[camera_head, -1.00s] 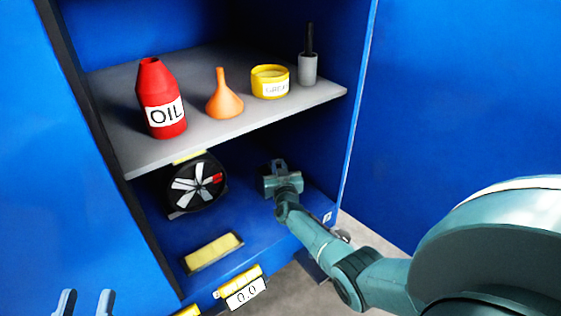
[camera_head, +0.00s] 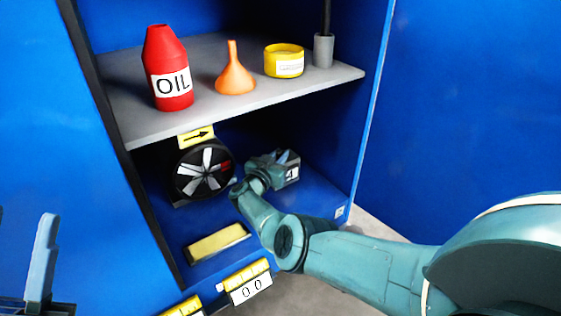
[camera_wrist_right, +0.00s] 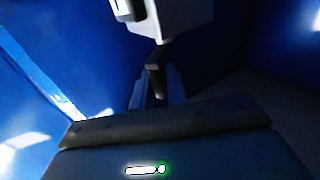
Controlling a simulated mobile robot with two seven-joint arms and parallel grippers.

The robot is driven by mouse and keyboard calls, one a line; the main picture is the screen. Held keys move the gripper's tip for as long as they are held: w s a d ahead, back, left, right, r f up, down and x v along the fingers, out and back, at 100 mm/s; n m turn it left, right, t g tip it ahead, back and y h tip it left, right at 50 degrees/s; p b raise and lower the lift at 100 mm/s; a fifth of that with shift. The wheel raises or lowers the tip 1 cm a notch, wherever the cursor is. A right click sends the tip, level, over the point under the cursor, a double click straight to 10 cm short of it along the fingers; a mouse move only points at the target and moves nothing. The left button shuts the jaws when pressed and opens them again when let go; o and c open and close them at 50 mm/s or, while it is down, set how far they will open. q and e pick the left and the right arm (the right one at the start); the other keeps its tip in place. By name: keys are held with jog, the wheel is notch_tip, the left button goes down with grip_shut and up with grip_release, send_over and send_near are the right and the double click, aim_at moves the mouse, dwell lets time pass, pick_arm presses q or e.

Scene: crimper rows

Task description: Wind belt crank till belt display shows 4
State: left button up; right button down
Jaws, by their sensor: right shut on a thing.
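A black wheel with pale spokes and a red piece (camera_head: 203,170) is in the lower bay. My right gripper (camera_head: 284,161) is in that bay, right of the wheel. A small white plate (camera_head: 292,174) beside it bears a mark like 4; whether it is a display I cannot tell. In the right wrist view my right gripper (camera_wrist_right: 155,85) is shut on a dark handle (camera_wrist_right: 155,72) under a pale grey block (camera_wrist_right: 172,14). A display (camera_head: 250,289) on the front edge reads about 0.0; its label is unreadable. My left gripper (camera_head: 24,222) is open and empty at lower left.
A shelf (camera_head: 230,110) above holds a red oil bottle (camera_head: 169,75), an orange funnel (camera_head: 235,75), a yellow tin (camera_head: 284,60) and a grey pot (camera_head: 323,50). A yellow arrow plate (camera_head: 196,136) is above the wheel. A yellow block (camera_head: 217,242) lies on the bay floor.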

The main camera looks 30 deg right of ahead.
pick_arm(q)
jog(key=shift+r, duration=0.15)
pick_arm(e)
jog(key=shift+r, duration=0.1)
jog(key=c, duration=1.4)
grip_release()
jog(key=shift+c, duration=0.2)
